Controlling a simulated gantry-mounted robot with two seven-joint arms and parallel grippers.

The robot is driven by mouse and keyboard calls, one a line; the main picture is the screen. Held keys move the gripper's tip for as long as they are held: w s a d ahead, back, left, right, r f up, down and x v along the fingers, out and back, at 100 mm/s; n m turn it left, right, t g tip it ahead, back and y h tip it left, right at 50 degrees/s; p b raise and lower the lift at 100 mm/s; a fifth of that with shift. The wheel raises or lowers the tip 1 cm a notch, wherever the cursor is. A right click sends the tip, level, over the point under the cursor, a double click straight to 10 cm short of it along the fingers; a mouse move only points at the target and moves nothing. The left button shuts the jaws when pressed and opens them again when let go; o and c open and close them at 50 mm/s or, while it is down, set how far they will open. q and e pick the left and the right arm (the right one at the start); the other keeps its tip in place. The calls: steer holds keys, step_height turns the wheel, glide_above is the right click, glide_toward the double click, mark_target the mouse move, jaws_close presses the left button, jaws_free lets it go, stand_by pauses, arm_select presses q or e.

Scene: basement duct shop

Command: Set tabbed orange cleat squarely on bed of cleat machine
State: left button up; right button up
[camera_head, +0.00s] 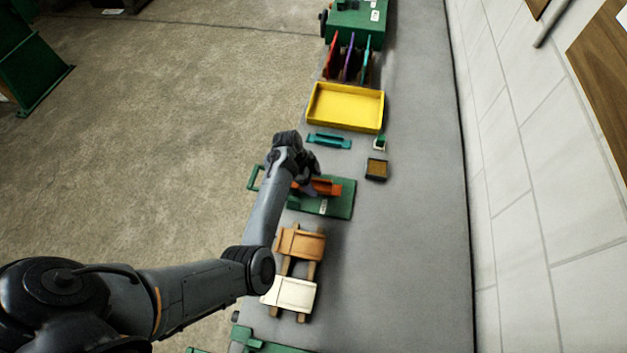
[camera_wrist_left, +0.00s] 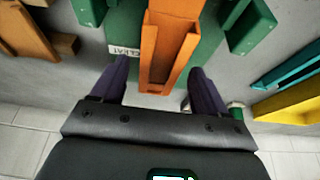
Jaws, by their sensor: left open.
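The orange cleat (camera_head: 328,187) lies on the green bed of the cleat machine (camera_head: 340,208), partly hidden behind my left gripper in the head view. In the left wrist view the orange cleat (camera_wrist_left: 165,50) is a channel-shaped piece on the green bed (camera_wrist_left: 122,22), beside a white label reading CLEAT. My left gripper (camera_head: 308,185) is over the bed, at the cleat. In the left wrist view its fingers (camera_wrist_left: 157,88) are open, spread to either side of the cleat's near end, with gaps showing. My right gripper is not in view.
A teal cleat (camera_head: 328,141), a yellow tray (camera_head: 345,122) and a small brown-topped block (camera_head: 376,169) lie beyond the machine. A wooden rack with a tan piece (camera_head: 301,243) and a white piece (camera_head: 290,293) stands nearer. The grey bench (camera_head: 410,230) is clear on the right.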

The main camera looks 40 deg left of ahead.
arm_select(q)
steer(key=v, duration=1.1)
steer(key=s+a+f+n+y, duration=0.1)
steer(key=s+a+n+y, duration=0.1)
steer(key=s+n+y, duration=0.3)
steer(key=s+d+r+n+t+h, duration=0.1)
steer(key=s+d+n, duration=0.4)
steer(key=s+d, duration=1.3)
steer(key=s, duration=0.2)
steer(key=shift+s+d+r, duration=0.25)
steer(key=shift+r, duration=0.15)
step_height(320, 180, up, 10)
steer(key=p, duration=0.9)
steer(key=shift+f, duration=0.2)
